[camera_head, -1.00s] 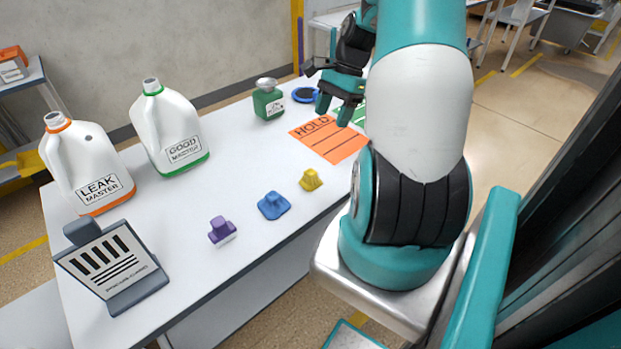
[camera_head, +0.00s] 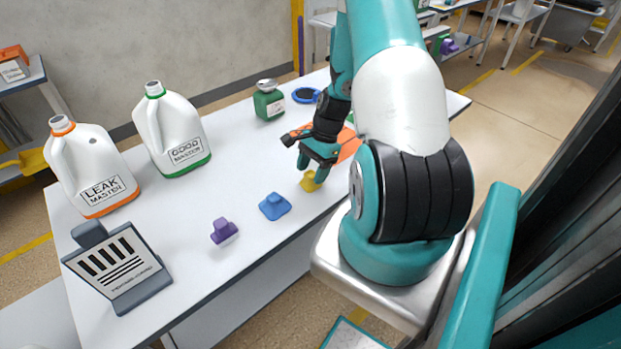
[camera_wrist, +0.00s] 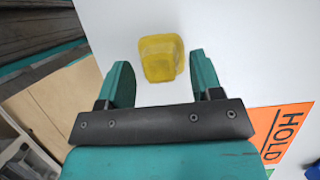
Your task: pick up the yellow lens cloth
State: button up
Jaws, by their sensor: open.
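The yellow lens cloth (camera_head: 311,183) is a small bunched yellow piece on the white table, near its front edge. My gripper (camera_head: 313,168) is just above it and hides part of it in the head view. In the wrist view the cloth (camera_wrist: 160,58) shows between and slightly beyond the two teal fingertips (camera_wrist: 160,72). The fingers are apart, with a gap on both sides of the cloth. My gripper is open and empty.
A blue cloth (camera_head: 274,206) and a purple one (camera_head: 224,231) lie to the left. An orange HOLD sheet (camera_head: 350,150) lies behind my gripper; it also shows in the wrist view (camera_wrist: 284,128).

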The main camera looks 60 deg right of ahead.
aim_at(311, 173)
jog(key=shift+x, duration=0.8)
jog(key=c, duration=1)
notch_tip(311, 173, up, 20)
jog(key=shift+b, duration=0.35)
